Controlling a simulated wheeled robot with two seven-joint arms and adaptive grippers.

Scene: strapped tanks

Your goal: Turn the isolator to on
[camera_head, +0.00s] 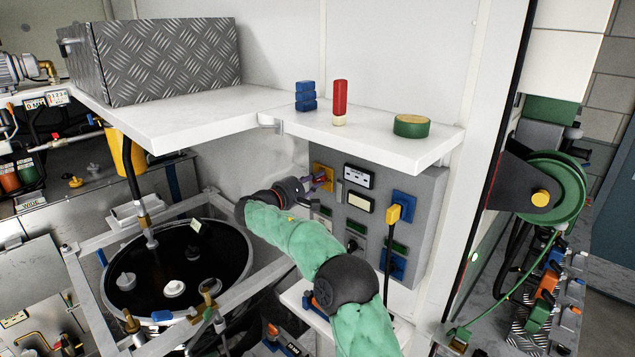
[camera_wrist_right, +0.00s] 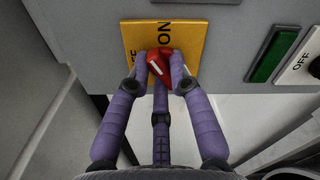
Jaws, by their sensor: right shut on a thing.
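The isolator is a red rotary handle (camera_wrist_right: 158,64) on a yellow plate (camera_wrist_right: 139,37) with the word ON beside it, seen in the right wrist view. The handle sits tilted on the plate. In the head view the yellow plate (camera_head: 322,172) is at the upper left of a grey panel (camera_head: 427,200). My right gripper (camera_wrist_right: 160,67) has its purple fingers closed around the red handle. In the head view the right gripper (camera_head: 318,181) reaches the panel and hides the handle. My left gripper is not in view.
A round black-topped tank (camera_head: 140,290) stands left.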

